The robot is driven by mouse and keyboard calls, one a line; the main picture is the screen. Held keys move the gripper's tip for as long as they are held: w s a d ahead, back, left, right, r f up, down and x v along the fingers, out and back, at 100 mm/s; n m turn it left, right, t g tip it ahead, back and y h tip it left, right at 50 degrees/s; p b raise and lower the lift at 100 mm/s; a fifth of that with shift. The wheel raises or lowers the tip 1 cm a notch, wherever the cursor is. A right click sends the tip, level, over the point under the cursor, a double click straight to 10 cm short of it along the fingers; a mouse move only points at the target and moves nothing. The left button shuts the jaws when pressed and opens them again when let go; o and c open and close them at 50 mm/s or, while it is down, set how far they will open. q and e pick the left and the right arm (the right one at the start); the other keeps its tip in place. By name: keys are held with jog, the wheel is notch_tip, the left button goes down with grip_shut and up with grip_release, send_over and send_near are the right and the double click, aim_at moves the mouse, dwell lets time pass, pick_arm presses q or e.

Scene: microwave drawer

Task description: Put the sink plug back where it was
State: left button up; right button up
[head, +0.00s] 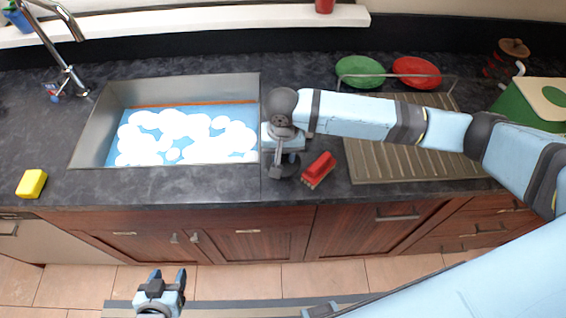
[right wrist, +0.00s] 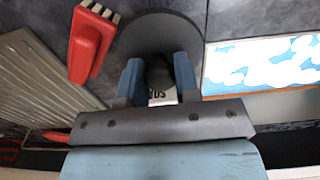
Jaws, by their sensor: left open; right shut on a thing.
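The sink plug (right wrist: 187,34) is a dark grey round disc with a knob. My right gripper (right wrist: 158,72) is shut on its knob. In the head view the plug (head: 286,165) is partly hidden by my right gripper, over the counter strip just right of the sink. I cannot tell whether it touches the counter. The sink (head: 88,140) holds blue water with white foam; its drain is hidden. My left gripper (head: 166,282) is open and empty, low in front of the cabinets, away from the counter.
A red brush (head: 320,168) lies right of the plug, close to it. A ribbed drainboard (head: 400,165) and a rack with green (head: 360,71) and red (head: 416,72) plates are further right. A yellow sponge (head: 32,184) lies left of the sink. A faucet (head: 62,68) stands at the back left.

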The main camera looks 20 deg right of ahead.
jog(key=shift+f, duration=2.55)
jog(key=shift+f, duration=0.15)
jog(key=o, duration=0.9)
notch_tip(320, 180, up, 12)
jog(key=shift+r+b, duration=0.2)
jog(key=shift+b, duration=0.25)
